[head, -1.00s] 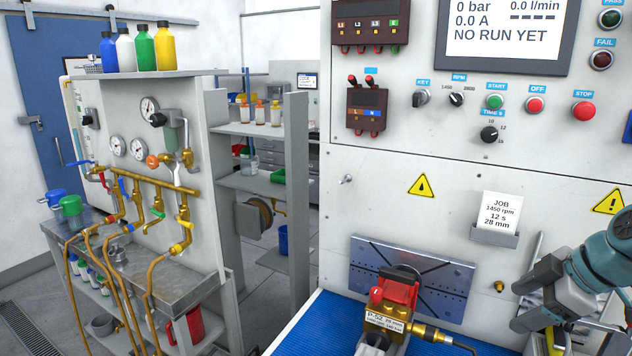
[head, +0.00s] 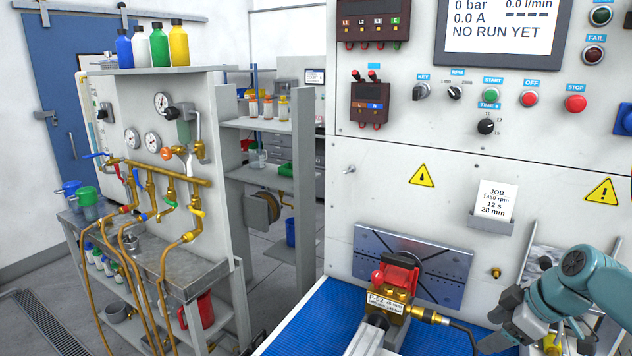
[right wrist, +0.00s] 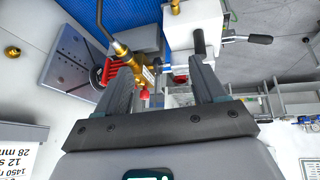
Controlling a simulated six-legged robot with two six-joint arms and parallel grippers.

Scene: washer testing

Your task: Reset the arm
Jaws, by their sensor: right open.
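My right arm comes in from the right edge of the head view, with its gripper (head: 500,338) low at the right, in front of the white test panel (head: 440,195). In the right wrist view the two dark fingers of my right gripper (right wrist: 160,90) stand apart with nothing held. The brass pump (head: 388,300), with a red part on top and a P-52 label, sits on the bench left of this gripper. The pump (right wrist: 138,70) also shows beyond the fingers in the right wrist view. My left gripper is not in view.
A blue mat (head: 310,325) covers the bench. A hose (head: 455,325) runs from the pump toward my right gripper. A job card (head: 491,200) stands in a holder on the panel. A piping stand (head: 165,190) with brass valves is at the left. The display reads NO RUN YET.

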